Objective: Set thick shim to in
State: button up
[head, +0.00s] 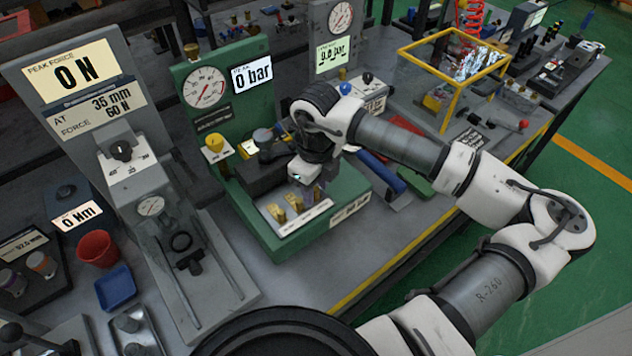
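No part is readable as the thick shim from this view, so I cannot tell which piece it is or how it is set. Several small brass pieces (294,202) stand in a row at the front of the green test stand (283,240), behind a light label strip. My gripper (304,172) points down over this stand, just behind and above the brass pieces. Its fingers are small and partly hidden by my wrist, so whether it is open or shut does not show. I cannot tell whether it touches anything.
The grey force tester (130,165) stands left of the green stand. A red cup (97,249) and a blue tray (115,290) lie further left. A blue-handled tool (382,172) lies to the right. A yellow-framed clear box (455,70) stands behind my forearm.

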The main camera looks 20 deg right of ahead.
jog(key=shift+f, duration=0.1)
grip_shut()
dwell(0.3)
jog(key=shift+w+a+f+b, duration=0.1)
jog(key=shift+w+f+b, duration=0.05)
jog(key=shift+w+b, duration=0.25)
jog(key=shift+w+a+b, duration=0.25)
jog(key=shift+w+b, duration=0.2)
jog(key=shift+w, duration=0.15)
jog(key=shift+w+a+b, duration=0.25)
jog(key=shift+w+b, duration=0.15)
jog(key=shift+w, duration=0.15)
jog(key=shift+w+a+r, duration=0.2)
jog(key=shift+w, duration=0.2)
grip_release()
jog(key=shift+w, duration=0.1)
